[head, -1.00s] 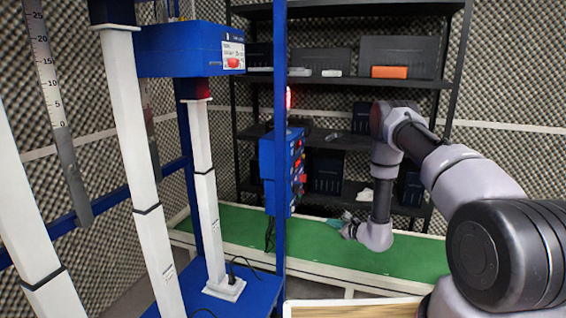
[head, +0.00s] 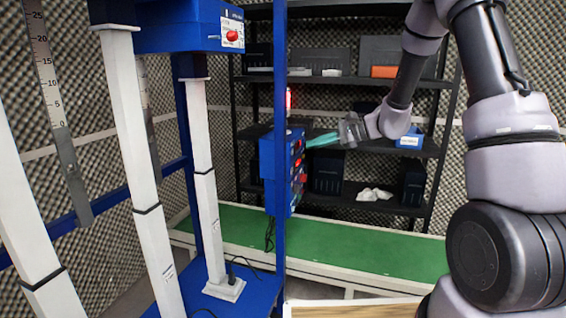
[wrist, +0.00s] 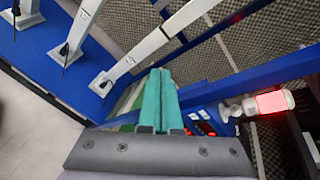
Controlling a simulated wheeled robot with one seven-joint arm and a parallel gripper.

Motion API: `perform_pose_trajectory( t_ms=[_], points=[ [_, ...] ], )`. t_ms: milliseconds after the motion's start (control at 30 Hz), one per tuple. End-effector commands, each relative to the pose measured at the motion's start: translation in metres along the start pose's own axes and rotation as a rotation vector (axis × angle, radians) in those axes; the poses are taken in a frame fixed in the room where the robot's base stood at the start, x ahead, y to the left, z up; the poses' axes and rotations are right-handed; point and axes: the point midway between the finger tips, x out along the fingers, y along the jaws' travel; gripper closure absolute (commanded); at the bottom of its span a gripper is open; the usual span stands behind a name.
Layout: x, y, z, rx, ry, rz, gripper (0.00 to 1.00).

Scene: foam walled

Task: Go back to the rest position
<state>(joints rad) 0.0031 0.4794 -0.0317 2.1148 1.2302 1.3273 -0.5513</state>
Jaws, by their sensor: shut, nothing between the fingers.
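My gripper (head: 322,140) is raised in front of the black shelving, its teal fingers pointing left toward the blue control box (head: 281,170). In the wrist view the teal fingers (wrist: 160,98) lie side by side, closed together with nothing between them. I cannot tell how far the fingertips are from the box. My arm stands folded up on the right side of the head view.
Blue posts (head: 280,60) and white columns (head: 131,140) stand at the left on a blue base (head: 255,293). A red lamp (wrist: 274,102) is beside the fingers in the wrist view. A green bench (head: 350,243) runs behind, with black shelving (head: 443,110) beyond.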

Motion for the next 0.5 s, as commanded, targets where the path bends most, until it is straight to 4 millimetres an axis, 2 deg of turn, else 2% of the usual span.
perform_pose_trajectory(
  t_ms=[33, 200, 300, 500],
  points=[
    [-0.013, -0.001, 0.025, -0.057, 0.008, 0.040, 1.00],
    [-0.055, 0.015, 0.087, -0.227, 0.062, 0.185, 1.00],
    [-0.082, 0.029, 0.116, -0.330, 0.116, 0.263, 1.00],
    [-0.138, 0.059, 0.158, -0.537, 0.265, 0.398, 1.00]
  ],
)
